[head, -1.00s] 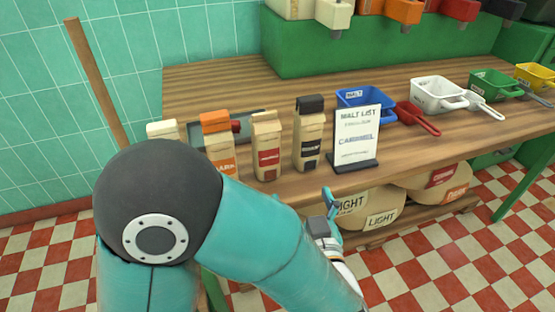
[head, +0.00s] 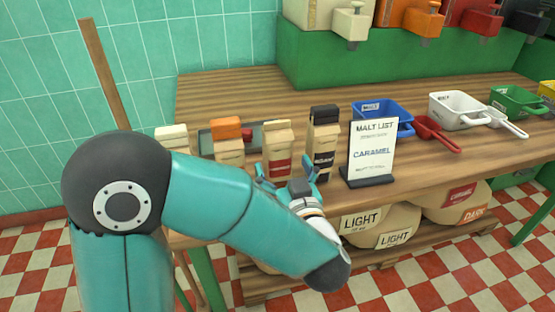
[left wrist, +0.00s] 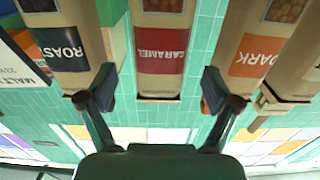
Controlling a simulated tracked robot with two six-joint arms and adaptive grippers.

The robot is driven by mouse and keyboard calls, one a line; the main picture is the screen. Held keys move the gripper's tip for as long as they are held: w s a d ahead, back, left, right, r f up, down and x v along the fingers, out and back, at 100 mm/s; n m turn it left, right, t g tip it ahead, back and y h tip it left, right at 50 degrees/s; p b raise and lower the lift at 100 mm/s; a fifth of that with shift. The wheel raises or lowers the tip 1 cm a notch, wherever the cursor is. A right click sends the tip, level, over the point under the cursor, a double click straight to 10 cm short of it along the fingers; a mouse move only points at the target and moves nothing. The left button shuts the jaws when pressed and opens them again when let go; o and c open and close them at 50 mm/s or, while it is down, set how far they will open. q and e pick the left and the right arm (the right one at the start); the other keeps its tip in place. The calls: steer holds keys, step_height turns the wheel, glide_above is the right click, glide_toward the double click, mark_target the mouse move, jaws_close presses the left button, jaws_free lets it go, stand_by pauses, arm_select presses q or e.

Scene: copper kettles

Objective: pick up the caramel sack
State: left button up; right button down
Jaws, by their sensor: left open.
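The caramel sack (head: 279,148) is a tan paper bag with a red label, upright near the table's front edge. It stands between the orange-topped dark sack (head: 229,150) and the black-topped roast sack (head: 323,145). My left gripper (head: 287,176) is open in front of it, with its fingers spread. In the left wrist view the caramel sack (left wrist: 161,50) is centred between the fingertips of the left gripper (left wrist: 158,85). The dark sack (left wrist: 262,50) and roast sack (left wrist: 60,40) flank it there. No contact shows. My right gripper is out of view.
A malt list sign (head: 372,150) reading CARAMEL stands right of the roast sack. A white-topped sack (head: 172,138) is at the left end. Round sacks (head: 380,222) lie on the shelf below.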

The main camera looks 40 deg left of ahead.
mark_target(281, 158)
arm_select(q)
steer(key=x, duration=0.5)
steer(key=shift+r, duration=0.35)
steer(key=shift+c, duration=0.3)
steer(key=c, duration=1.4)
steer(key=shift+r, duration=0.1)
